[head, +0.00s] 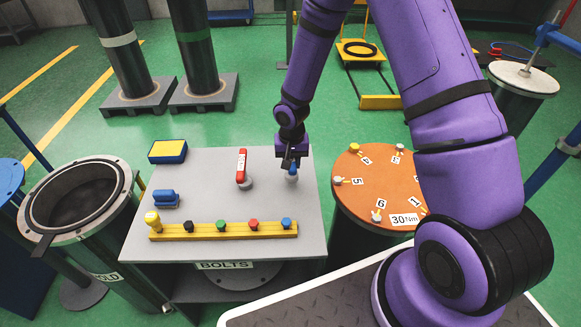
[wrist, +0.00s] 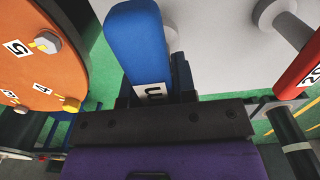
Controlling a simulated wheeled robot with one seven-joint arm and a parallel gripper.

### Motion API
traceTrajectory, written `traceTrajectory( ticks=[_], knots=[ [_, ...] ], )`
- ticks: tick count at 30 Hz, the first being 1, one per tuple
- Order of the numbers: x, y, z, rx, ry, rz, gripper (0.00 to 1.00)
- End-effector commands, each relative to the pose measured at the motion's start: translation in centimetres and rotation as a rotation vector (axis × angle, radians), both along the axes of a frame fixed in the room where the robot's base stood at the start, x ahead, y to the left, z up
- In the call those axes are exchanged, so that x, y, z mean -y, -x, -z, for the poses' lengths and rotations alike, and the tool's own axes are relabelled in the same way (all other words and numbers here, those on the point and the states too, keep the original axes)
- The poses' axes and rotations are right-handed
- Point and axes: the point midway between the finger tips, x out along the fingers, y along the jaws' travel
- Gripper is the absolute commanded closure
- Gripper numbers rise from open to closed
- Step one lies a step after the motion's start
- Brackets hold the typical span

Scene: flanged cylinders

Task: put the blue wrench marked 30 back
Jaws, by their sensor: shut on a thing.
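My gripper (head: 291,160) is shut on the blue wrench (wrist: 145,45), over the right part of the grey table. The blue wrench also shows in the head view (head: 294,169), small and partly hidden by my gripper. Its white label is cut off by my jaws in the wrist view, so I cannot read its number. A pale round piece (head: 291,179) shows just below the wrench in the head view; I cannot tell whether they touch. A grey peg (wrist: 285,18) stands on the table near the red wrench (wrist: 304,70), whose label reads 20.
The red wrench (head: 241,165) is left of my gripper. A yellow rail (head: 190,234) with coloured bolts lies along the table's front. A blue-and-yellow box (head: 168,152) and blue block (head: 166,198) are at left. An orange numbered disc (head: 365,195) stands close at right.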

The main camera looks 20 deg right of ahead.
Motion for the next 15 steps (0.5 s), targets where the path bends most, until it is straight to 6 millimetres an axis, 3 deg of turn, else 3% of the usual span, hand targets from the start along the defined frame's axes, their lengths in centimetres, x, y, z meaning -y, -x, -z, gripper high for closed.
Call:
traceTrajectory(
  ticks=[1,7,15],
  knots=[
    [0.0,-0.8,0.1,0.002,-0.002,0.002,1.0],
    [-0.1,-0.7,2.9,0.0,0.0,0.0,1.0],
    [-0.1,-0.7,3.2,0.001,0.0,0.001,1.0]
  ],
)
